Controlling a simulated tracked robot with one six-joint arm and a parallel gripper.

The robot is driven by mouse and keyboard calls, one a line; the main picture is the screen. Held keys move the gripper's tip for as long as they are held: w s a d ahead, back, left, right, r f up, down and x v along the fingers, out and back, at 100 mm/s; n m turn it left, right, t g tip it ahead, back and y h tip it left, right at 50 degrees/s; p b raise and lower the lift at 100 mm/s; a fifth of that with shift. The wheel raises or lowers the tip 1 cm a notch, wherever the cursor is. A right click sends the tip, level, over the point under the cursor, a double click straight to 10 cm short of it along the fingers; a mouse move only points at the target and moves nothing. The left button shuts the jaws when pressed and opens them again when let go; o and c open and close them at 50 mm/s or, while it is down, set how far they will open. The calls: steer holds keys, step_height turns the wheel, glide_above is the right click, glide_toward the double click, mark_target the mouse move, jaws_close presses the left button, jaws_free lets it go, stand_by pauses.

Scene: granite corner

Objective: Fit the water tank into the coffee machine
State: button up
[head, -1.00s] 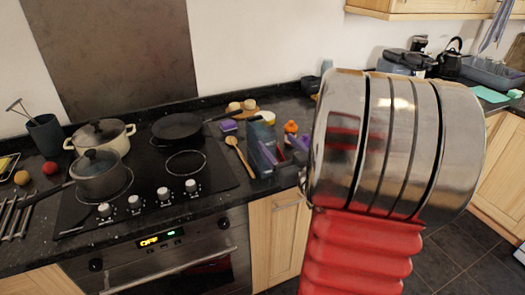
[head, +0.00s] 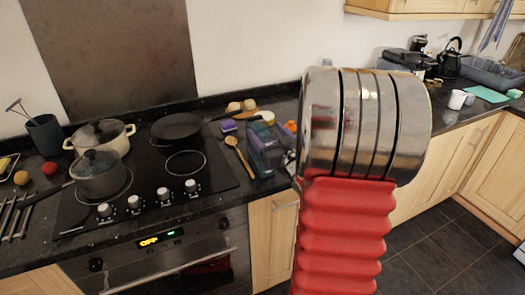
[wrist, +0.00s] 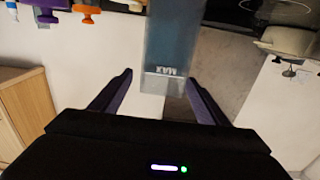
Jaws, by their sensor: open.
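A blue-grey, see-through box with upside-down "MAX" lettering, which looks like the water tank (wrist: 172,45), shows in the wrist view. Its near end lies between the fingers of my gripper (wrist: 160,78), with gaps at both sides. The gripper is open and holds nothing. In the head view a blue-grey box (head: 260,148), seemingly the same tank, is on the worktop right of the hob. The gripper there is mostly hidden behind my arm. I cannot identify the coffee machine for certain; a dark appliance (head: 405,60) stands at the back right.
The hob (head: 145,175) with pots and a pan (head: 178,127) is at the left. A white mug (head: 456,99) and a kettle (head: 449,66) stand at the right. My arm blocks the middle.

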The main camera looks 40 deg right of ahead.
mark_target(256, 120)
steer(key=shift+x, duration=2.2)
steer(key=shift+f, duration=0.1)
jaws_close()
